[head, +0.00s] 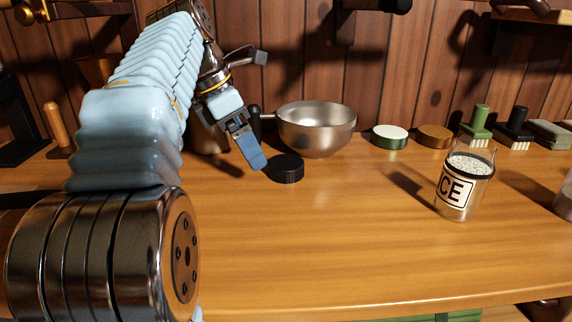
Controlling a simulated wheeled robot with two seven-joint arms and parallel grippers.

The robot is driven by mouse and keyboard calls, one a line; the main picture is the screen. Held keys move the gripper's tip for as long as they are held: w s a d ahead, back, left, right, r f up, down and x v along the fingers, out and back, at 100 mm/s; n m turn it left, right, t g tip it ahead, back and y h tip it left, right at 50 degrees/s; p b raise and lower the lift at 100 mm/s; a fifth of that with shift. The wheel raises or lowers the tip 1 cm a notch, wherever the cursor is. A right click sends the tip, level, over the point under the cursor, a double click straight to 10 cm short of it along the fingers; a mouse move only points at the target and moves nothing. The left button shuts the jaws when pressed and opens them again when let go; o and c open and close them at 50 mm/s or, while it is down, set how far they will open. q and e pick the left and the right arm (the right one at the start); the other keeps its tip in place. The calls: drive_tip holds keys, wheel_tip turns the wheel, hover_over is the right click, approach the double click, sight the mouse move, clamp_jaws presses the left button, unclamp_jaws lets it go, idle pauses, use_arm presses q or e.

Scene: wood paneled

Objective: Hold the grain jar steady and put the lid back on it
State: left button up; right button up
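The grain jar (463,190) stands upright on the right side of the counter. It is clear glass with white grains inside, a dark band near its top and a white label reading "CE". Its top looks uncovered. A black round lid (287,169) lies flat on the counter in front of the metal bowl. My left gripper (256,161) is just left of the lid, pointing down toward it, with blue fingers. I cannot tell whether the fingers touch the lid or how far apart they are. My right gripper is not in view.
A metal bowl (317,128) stands just behind the lid. Along the back right are a green tin with a pale top (390,137), a brown disc (434,136) and brushes (479,127). A glass (565,197) is cut off at the right edge. The counter's middle (345,230) is clear.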

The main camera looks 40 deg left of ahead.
use_arm(q)
hover_over(285, 162)
drive_tip(key=s+a, duration=0.1)
drive_tip(key=s, duration=0.1)
drive_tip(key=shift+s+a+p, duration=0.1)
drive_tip(key=shift+a+p, duration=0.05)
drive_tip(key=shift+p, duration=0.15)
drive_tip(key=x, duration=0.5)
drive_tip(key=c, duration=1.1)
drive_tip(key=shift+o, duration=0.2)
